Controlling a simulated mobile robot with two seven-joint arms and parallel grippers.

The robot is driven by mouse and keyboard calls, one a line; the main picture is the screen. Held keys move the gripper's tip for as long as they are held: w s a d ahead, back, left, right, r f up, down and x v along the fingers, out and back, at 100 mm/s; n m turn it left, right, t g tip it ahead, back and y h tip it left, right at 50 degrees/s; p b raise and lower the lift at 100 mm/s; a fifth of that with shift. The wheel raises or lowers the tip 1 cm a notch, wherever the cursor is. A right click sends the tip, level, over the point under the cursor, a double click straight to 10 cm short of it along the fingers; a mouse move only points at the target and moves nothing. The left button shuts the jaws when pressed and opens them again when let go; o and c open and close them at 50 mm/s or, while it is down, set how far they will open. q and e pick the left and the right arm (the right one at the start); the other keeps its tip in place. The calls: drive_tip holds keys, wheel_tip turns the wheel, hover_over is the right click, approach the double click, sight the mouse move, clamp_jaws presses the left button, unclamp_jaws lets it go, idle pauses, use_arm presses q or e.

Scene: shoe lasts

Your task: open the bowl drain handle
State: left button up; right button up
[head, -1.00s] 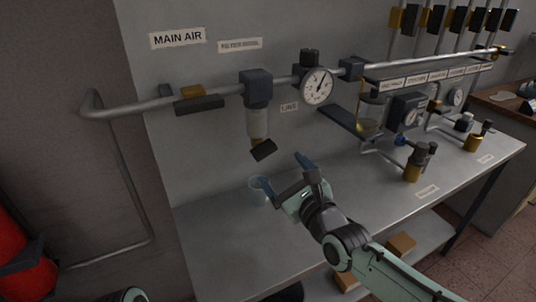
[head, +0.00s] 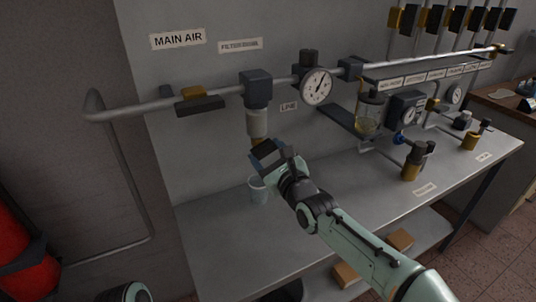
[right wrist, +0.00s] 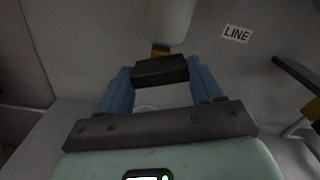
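The filter bowl (head: 257,122) hangs under a dark housing (head: 257,88) on the main air pipe; its pale lower end shows at the top of the right wrist view (right wrist: 170,20). Below it is a brass stem with a black drain handle (right wrist: 160,70), lying crosswise. My right gripper (right wrist: 160,68) has its two blue fingers spread, one near each end of the handle. Contact with the handle cannot be made out. In the head view my right gripper (head: 272,152) is just below the bowl and partly hides the handle. My left gripper is not in view.
A clear cup (head: 258,190) stands on the bench (head: 225,225) below the bowl. A yellow-and-black valve handle (head: 200,103) is on the pipe at left. A gauge (head: 316,87) and a glass oil bowl (head: 369,115) are to the right.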

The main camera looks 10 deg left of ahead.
drive_tip(key=shift+n+b, duration=0.3)
drive_tip(key=shift+n, duration=0.4)
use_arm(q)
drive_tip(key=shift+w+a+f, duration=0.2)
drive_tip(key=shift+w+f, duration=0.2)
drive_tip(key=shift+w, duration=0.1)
use_arm(e)
drive_tip(key=o, duration=1)
drive_tip(key=shift+o, duration=0.2)
drive_tip(key=shift+s+d, duration=0.1)
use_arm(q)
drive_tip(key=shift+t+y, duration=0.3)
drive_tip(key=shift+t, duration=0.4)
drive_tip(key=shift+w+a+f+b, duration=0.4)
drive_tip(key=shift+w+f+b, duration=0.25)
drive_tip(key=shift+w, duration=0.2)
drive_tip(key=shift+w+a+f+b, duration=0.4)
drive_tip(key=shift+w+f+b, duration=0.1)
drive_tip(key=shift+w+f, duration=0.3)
use_arm(e)
drive_tip(key=v, duration=1.3)
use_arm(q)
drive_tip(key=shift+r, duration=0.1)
